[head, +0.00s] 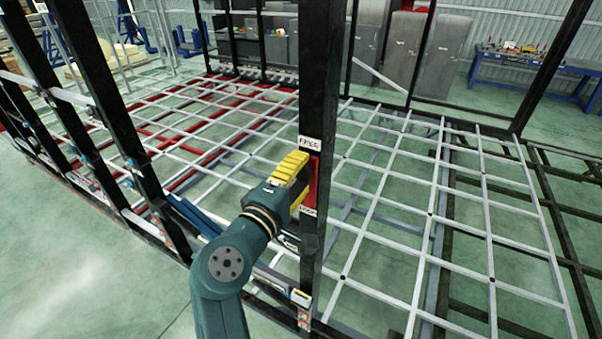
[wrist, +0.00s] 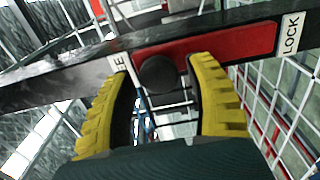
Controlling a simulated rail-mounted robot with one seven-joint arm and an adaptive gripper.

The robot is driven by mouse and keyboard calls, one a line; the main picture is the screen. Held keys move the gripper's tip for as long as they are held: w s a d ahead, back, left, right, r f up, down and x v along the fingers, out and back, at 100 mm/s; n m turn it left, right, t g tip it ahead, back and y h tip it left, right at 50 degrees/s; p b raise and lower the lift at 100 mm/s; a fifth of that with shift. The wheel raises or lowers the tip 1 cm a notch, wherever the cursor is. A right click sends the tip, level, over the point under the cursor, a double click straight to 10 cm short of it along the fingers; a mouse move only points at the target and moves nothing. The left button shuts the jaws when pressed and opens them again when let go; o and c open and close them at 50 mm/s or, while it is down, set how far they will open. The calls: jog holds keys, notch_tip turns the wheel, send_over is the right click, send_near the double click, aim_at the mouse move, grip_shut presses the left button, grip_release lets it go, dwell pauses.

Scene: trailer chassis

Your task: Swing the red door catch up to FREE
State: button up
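My gripper (wrist: 160,72) has two yellow ribbed fingers. In the wrist view they stand apart on either side of a round black knob (wrist: 158,75), with a narrow gap on each side. Behind the knob lies a red plate (wrist: 235,48), the red part of the door catch, on a dark post. A white LOCK label (wrist: 290,33) is at its right end; a FREE label (wrist: 123,62) at its left is partly hidden by a finger. In the head view my gripper (head: 302,172) is at the red plate (head: 312,190), covering the knob.
The dark upright post (head: 322,90) carries the catch and labels. Behind it spreads a white and red floor grid (head: 400,200) of the chassis. More dark posts (head: 85,90) stand at left. A blue workbench (head: 530,65) is far right.

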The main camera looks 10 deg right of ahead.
jog(key=shift+o, duration=0.2)
jog(key=shift+s, duration=0.1)
jog(key=v, duration=1.2)
jog(key=s+d+r+m+y+p, duration=0.1)
jog(key=s+d+r+m, duration=0.1)
jog(key=d+m, duration=0.35)
jog(key=s+d+r+m+p, duration=0.1)
jog(key=s+d+r+m, duration=0.15)
jog(key=d, duration=0.55)
jog(key=s+a+r+m+t+y, duration=0.3)
jog(key=s+a+r+t+y, duration=0.4)
jog(key=r+t+y, duration=0.1)
notch_tip(320, 180, up, 2)
jog(key=shift+a+r+y, duration=0.2)
jog(key=shift+a+y, duration=0.15)
jog(key=shift+y, duration=0.45)
